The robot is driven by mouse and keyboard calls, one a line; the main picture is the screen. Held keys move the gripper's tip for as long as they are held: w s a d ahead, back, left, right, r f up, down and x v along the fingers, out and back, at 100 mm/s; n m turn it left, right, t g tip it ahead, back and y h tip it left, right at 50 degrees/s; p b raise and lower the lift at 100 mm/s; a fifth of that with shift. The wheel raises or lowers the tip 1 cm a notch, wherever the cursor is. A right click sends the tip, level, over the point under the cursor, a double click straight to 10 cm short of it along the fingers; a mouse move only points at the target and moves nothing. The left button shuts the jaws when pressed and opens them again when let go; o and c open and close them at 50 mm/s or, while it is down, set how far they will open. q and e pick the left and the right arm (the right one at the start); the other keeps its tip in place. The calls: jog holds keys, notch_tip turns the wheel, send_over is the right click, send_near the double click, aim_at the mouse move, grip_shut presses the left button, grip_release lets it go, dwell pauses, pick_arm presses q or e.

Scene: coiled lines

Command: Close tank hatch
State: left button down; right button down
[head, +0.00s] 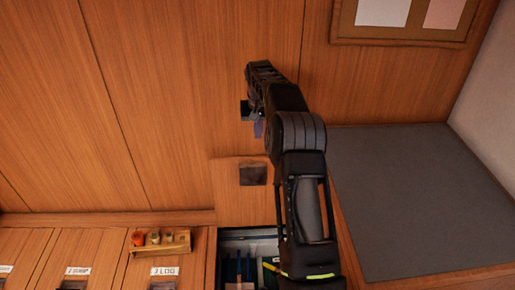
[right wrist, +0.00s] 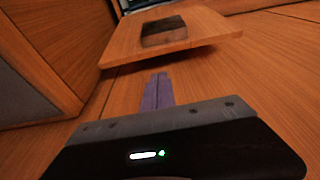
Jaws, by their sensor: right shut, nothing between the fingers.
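The hatch lid (head: 228,200) is a wooden panel with a dark square inset. It stands raised at the back of an open compartment (head: 231,233). In the right wrist view the lid (right wrist: 196,33) lies ahead of my fingers. My right gripper (head: 258,129) is shut and empty, beyond the lid's upper edge in the head view. Its purplish fingers (right wrist: 157,91) point toward the lid in the wrist view, with a gap appearing between them. I cannot tell the exact distance. My right arm hides part of the compartment. My left gripper is not in view.
Closed wooden lids with white labels (head: 164,271) lie to the left. A small wooden rack (head: 160,243) with several items stands on them. Blue and yellow items lie inside the open compartment. A grey flat surface (head: 410,200) is at the right, and a framed board (head: 400,38) hangs above.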

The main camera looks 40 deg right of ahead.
jog(key=shift+f, duration=0.15)
jog(key=p+x, duration=0.1)
jog(key=x, duration=0.8)
jog(key=shift+w+f, duration=0.15)
jog(key=shift+f, duration=0.25)
